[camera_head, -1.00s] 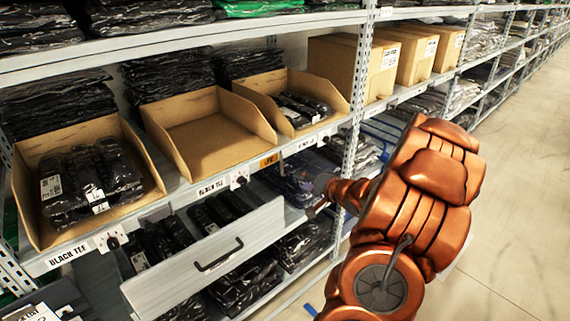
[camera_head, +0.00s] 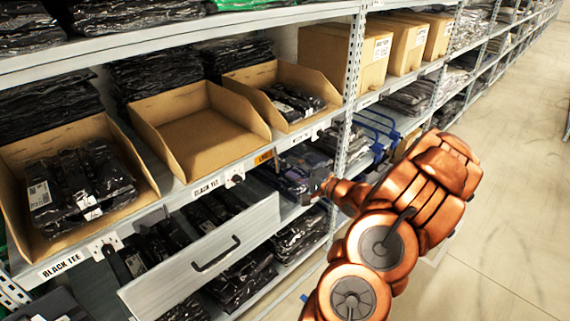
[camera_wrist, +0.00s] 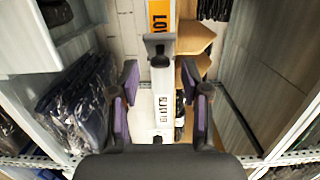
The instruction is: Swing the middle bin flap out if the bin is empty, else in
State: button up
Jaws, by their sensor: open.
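The middle bin (camera_head: 162,110) is an open cardboard tray on the shelf in the head view. Its bare floor shows and it is empty. A small pale flap (camera_head: 234,177) with a dark knob is on the shelf edge below its front right. In the wrist view a grey flap with a dark top (camera_wrist: 159,48) is on the shelf edge by an orange label; I cannot tell which bin it serves. My gripper (camera_wrist: 160,88) is open and empty, its purple-padded fingers on either side of the shelf edge in that view, apparently apart from it. In the head view the fingers are barely visible.
The left bin (camera_head: 18,160) and right bin (camera_head: 338,92) hold black bagged garments. Another flap (camera_head: 105,246) is below the left bin. A grey drawer front (camera_head: 165,284) with a black handle juts out below. A perforated upright (camera_head: 347,130) stands near my arm. The aisle floor is clear at right.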

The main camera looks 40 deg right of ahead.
aim_at(285, 167)
jog(key=shift+w+a, duration=0.15)
jog(key=shift+w, duration=1.45)
grip_shut()
